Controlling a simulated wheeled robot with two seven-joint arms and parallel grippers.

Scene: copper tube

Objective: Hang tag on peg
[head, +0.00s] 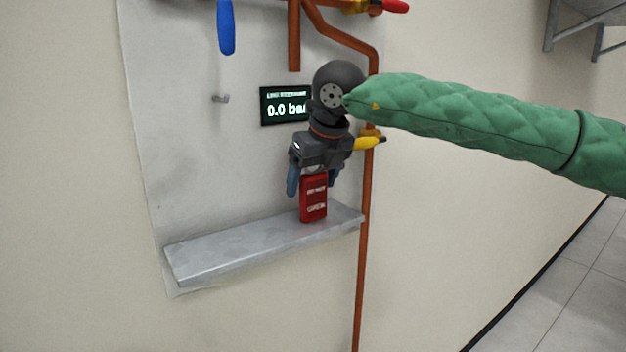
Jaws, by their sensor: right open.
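The red tag (313,200) stands upright near the right end of the grey shelf (250,247), with small white lettering on its face. The small metal peg (221,98) sticks out of the grey panel, up and left of the tag, and is bare. My right gripper (312,186) points down over the tag, its blue fingers open, one on each side of the tag's upper part. I cannot tell whether the fingers touch it. My left gripper is not in view.
A display (285,106) reading 0.0 bar is partly covered by my right wrist. The copper pipe (364,240) runs down close to the right of the gripper, with a yellow handle (368,143). A blue handle (226,27) hangs above the peg. The shelf's left part is clear.

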